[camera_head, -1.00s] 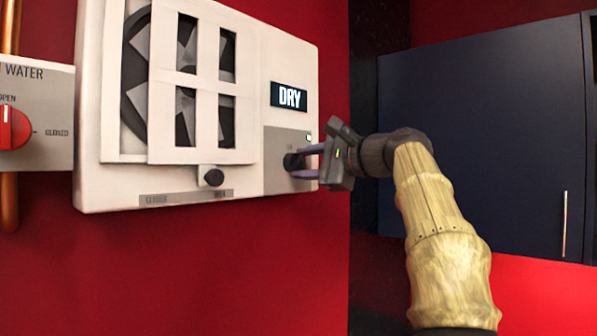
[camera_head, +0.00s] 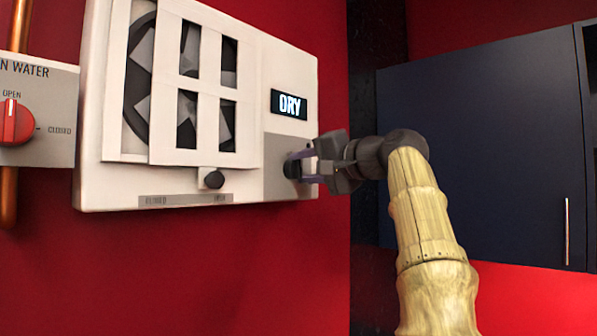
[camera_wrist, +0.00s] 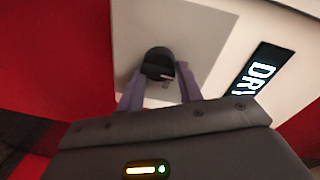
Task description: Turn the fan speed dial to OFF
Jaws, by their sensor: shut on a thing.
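The fan speed dial (camera_head: 291,168) is a small black knob on the grey panel (camera_head: 277,180) at the lower right of the white fan unit (camera_head: 292,57). My gripper (camera_head: 302,167) is at the dial from the right, its purple fingers shut on it. In the wrist view the black dial (camera_wrist: 157,65) sits between the two fingertips (camera_wrist: 158,80). The dial's markings are hidden or too small to read. The display (camera_head: 289,104) above the panel reads "DRY".
Left of the dial are the fan's slatted cover (camera_head: 193,82) and a black cover knob (camera_head: 214,179). A red water valve knob (camera_head: 14,122) is at the far left. A dark blue cabinet (camera_head: 480,150) stands to the right. The red wall below the unit is clear.

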